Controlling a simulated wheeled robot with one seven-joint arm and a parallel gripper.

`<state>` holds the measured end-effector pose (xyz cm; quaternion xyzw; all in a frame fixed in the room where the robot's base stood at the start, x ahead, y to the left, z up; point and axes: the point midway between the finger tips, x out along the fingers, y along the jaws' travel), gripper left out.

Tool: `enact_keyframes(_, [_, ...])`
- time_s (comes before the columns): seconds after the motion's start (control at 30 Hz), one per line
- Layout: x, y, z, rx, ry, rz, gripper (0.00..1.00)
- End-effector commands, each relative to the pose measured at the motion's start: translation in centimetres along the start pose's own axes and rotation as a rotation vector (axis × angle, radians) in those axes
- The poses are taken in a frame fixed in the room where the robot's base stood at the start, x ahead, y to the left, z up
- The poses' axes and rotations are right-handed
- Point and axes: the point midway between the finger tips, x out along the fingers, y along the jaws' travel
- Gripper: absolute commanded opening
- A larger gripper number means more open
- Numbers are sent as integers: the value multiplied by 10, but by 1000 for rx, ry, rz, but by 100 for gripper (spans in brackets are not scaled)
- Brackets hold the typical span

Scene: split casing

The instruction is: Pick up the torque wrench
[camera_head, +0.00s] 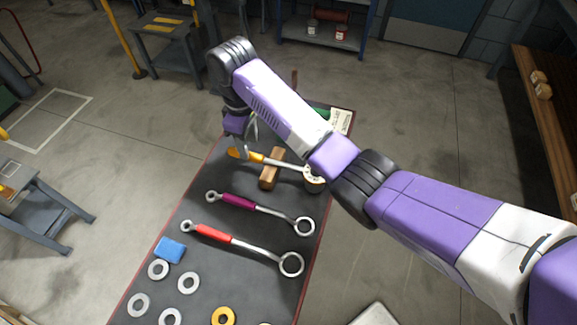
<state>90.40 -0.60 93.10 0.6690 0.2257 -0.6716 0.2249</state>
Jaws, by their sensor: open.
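Three long tools lie across a dark bench top (185,215). One has an orange handle (248,156) and a metal shaft running right toward a round pale piece (313,178). A purple-handled ring wrench (238,200) and a red-handled ring wrench (213,233) lie nearer. Which one is the torque wrench I cannot tell by looks. My gripper (249,146) is open, pointing down at the orange handle; whether it touches it is unclear. My arm hides part of the bench behind.
A wooden block (268,178) sits at the orange-handled tool's shaft. A blue block (169,249), several grey rings (158,270) and a yellow ring (223,316) lie on the near part. A green item (322,113) is at the far end. Open floor lies left.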

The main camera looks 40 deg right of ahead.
Motion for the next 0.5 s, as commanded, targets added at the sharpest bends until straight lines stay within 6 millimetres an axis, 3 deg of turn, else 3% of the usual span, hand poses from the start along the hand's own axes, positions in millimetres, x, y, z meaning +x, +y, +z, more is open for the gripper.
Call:
enact_keyframes(0.33, [43,-5,1,0,-1,1,44])
enact_keyframes(0.5, [55,-4,0,1,2,2,44])
